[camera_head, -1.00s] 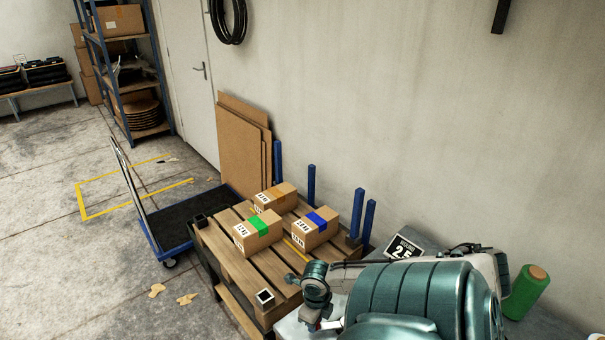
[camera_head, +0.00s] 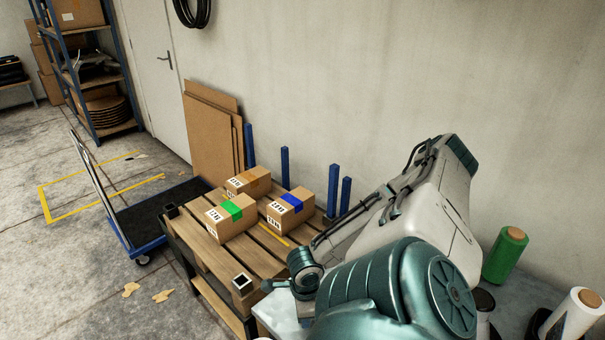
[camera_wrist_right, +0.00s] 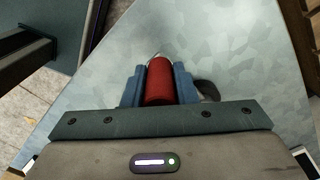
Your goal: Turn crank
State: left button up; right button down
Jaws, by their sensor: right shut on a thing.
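A red cylindrical handle (camera_wrist_right: 159,85) sits between the blue fingers of my right gripper (camera_wrist_right: 158,74) in the right wrist view. The gripper is shut on it, with a finger against each side. A dark rounded piece (camera_wrist_right: 207,89) shows just right of the fingers; I cannot tell whether it belongs to the crank. The rest of the crank is hidden by the gripper. In the head view my right arm covers the handle and the gripper. My left gripper is not in view.
A grey metal tabletop (camera_wrist_right: 228,48) lies below the gripper. In the head view a green roll (camera_head: 503,258) and a white roll (camera_head: 573,318) stand at the right. A wooden pallet (camera_head: 222,255) with three taped boxes and a blue trolley (camera_head: 133,240) stand left of the table.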

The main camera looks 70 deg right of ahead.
jog(key=shift+s, duration=0.15)
dwell(0.4)
jog(key=c, duration=1.2)
grip_release()
jog(key=shift+o, duration=0.2)
jog(key=shift+r, duration=0.1)
notch_tip(320, 180, up, 11)
jog(key=p, duration=1)
jog(key=shift+f, duration=0.2)
jog(key=shift+a, duration=0.1)
